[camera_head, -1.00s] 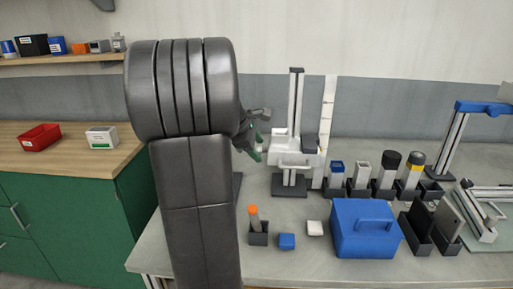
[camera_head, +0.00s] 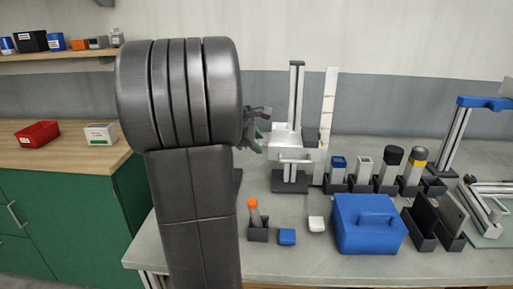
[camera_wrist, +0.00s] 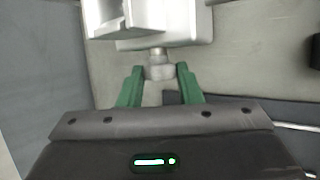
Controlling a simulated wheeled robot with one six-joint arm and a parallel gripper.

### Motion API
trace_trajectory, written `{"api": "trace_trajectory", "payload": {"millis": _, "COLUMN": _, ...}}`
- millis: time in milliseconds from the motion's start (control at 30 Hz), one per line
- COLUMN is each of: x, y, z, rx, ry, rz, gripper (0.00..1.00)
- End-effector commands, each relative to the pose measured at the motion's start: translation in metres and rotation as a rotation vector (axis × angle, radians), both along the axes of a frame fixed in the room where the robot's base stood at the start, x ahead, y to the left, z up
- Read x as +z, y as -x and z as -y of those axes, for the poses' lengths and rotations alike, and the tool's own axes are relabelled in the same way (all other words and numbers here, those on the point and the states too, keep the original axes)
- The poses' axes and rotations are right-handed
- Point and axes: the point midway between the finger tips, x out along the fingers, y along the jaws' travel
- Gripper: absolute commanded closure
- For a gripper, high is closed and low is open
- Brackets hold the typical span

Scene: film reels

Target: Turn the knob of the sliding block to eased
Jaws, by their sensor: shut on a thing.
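The sliding block (camera_head: 284,141) is a white block on an upright grey column (camera_head: 297,92) with a dark base. In the wrist view the block (camera_wrist: 175,28) fills the top, and a round grey knob (camera_wrist: 159,71) sticks out of it toward me. My gripper (camera_head: 262,142) reaches the block's left side in the head view. In the wrist view its green fingers (camera_wrist: 160,88) stand on both sides of the knob, shut on it. The knob's markings cannot be read. In the head view the knob is mostly hidden by my gripper.
A white upright scale strip (camera_head: 328,125) stands right of the column. Several holders with capped pieces (camera_head: 387,168) are further right. A blue box (camera_head: 367,223), a blue cap (camera_head: 287,237), a white cap (camera_head: 316,223) and an orange-topped tool (camera_head: 254,207) are in front.

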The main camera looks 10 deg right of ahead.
Motion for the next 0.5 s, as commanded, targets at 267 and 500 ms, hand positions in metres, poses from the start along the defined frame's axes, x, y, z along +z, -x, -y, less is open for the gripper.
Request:
{"api": "trace_trajectory", "payload": {"millis": 267, "x": 0.0, "y": 0.0003, "z": -0.0005, "rx": 0.002, "ry": 0.007, "rz": 0.024, "gripper": 0.91}}
{"api": "trace_trajectory", "payload": {"millis": 500, "x": 0.0, "y": 0.0005, "z": -0.0005, "rx": 0.002, "ry": 0.007, "rz": 0.023, "gripper": 0.47}}
